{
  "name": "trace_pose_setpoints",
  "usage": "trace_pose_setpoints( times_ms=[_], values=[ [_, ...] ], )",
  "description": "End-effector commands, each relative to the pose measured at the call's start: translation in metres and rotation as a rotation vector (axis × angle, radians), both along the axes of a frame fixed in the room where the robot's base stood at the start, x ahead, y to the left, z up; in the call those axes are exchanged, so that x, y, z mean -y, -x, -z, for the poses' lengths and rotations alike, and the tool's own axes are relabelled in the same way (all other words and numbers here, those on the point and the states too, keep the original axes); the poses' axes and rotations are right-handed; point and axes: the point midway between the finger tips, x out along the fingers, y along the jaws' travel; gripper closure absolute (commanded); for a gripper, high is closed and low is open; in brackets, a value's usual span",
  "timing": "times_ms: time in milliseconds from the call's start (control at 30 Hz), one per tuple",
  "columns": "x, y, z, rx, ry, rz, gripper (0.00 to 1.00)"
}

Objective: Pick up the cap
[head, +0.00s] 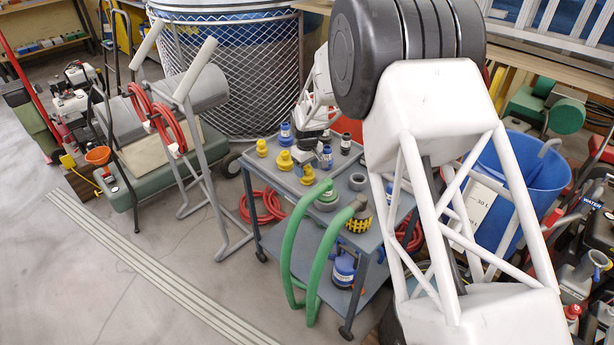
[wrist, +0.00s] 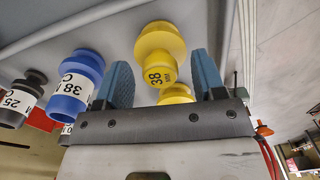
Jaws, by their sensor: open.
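Several round fittings stand on the grey cart top, and I cannot tell for sure which is the cap. In the wrist view a yellow piece (wrist: 160,55) marked 38 lies between my gripper's (wrist: 163,82) two blue fingers, with a gap on each side. My gripper is open and holds nothing. A second yellow piece (wrist: 176,94) is partly hidden behind the gripper body. A blue piece (wrist: 74,86) with a label starting "38 M C" and a dark piece (wrist: 20,97) marked 25 stand to the left. In the head view my gripper (head: 303,155) is low over the cart.
The cart (head: 265,182) also carries yellow pieces (head: 262,147), a blue piece (head: 326,156), a black piece (head: 346,143) and a green hose (head: 290,240). My arm hides part of the cart's right side. A blue bin (head: 520,175) stands to the right. Floor is clear at front left.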

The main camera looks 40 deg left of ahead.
Motion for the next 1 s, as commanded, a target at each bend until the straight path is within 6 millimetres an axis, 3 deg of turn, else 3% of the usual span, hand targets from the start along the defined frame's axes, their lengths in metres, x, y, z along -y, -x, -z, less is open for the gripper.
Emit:
trace_pose_setpoints(
  times_ms=[167, 700, 767, 1000],
  values=[
    [-0.0002, -0.0001, 0.0110, 0.000, -0.001, 0.000, 0.37],
    [-0.0002, -0.0001, 0.0115, 0.001, -0.001, 0.000, 0.37],
    [-0.0002, -0.0001, 0.0115, 0.001, -0.001, 0.000, 0.43],
    [-0.0002, -0.0001, 0.0116, 0.000, -0.001, 0.000, 0.80]
  ],
)
